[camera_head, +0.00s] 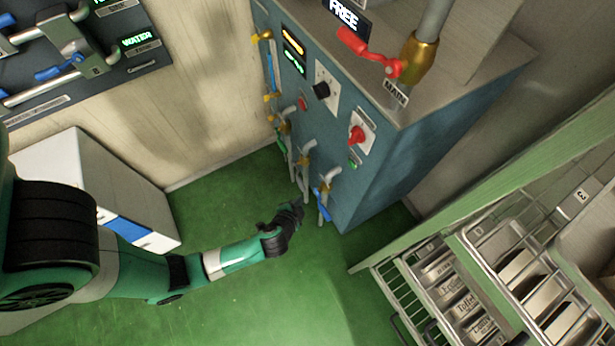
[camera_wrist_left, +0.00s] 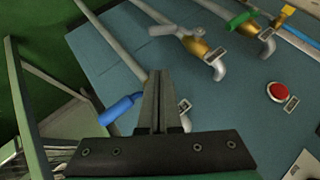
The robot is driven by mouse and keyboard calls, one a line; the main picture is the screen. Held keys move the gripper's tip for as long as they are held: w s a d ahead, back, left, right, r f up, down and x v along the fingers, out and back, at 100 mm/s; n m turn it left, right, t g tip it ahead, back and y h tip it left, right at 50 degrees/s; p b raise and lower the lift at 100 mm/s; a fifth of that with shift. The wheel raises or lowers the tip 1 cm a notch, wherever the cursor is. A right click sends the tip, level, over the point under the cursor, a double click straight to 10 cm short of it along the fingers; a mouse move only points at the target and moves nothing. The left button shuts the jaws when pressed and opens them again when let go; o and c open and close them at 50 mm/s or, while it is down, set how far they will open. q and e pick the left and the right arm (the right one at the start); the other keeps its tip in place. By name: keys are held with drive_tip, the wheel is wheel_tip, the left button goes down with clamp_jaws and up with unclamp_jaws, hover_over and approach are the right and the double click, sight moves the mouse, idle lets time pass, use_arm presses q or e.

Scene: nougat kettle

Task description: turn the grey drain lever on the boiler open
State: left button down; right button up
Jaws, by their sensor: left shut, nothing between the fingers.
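The boiler (camera_head: 385,165) is a blue-teal cabinet in the head view, with a row of taps low on its front. The grey drain lever (camera_head: 304,162) is on the middle tap there; in the left wrist view the grey lever (camera_wrist_left: 163,30) sits on a brass valve beyond my fingertips. My left gripper (camera_head: 297,208) is close to the boiler's lower front, just below the grey lever's tap and beside the blue lever. In the left wrist view its fingers (camera_wrist_left: 160,76) are shut and empty, apart from the grey lever. My right gripper is not in view.
The blue lever (camera_head: 323,208) stands close to the right of my gripper; it also shows in the left wrist view (camera_wrist_left: 120,108). A green lever (camera_head: 281,143) is further left. A shelf rack (camera_head: 400,262) with trays stands right. Green floor is clear below.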

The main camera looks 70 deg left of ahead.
use_arm(q)
drive_tip(key=b, duration=0.7)
hover_over(303, 189)
drive_tip(key=d, duration=0.3)
wheel_tip(303, 189, down, 7)
drive_tip(key=shift+a+f+b, duration=0.6)
drive_tip(key=shift+a+f, duration=0.05)
drive_tip(key=shift+f, duration=0.3)
drive_tip(key=shift+s+a+f, duration=0.25)
drive_tip(key=shift+s+f, duration=0.05)
drive_tip(key=shift+s, duration=0.05)
drive_tip(key=shift+w, duration=0.1)
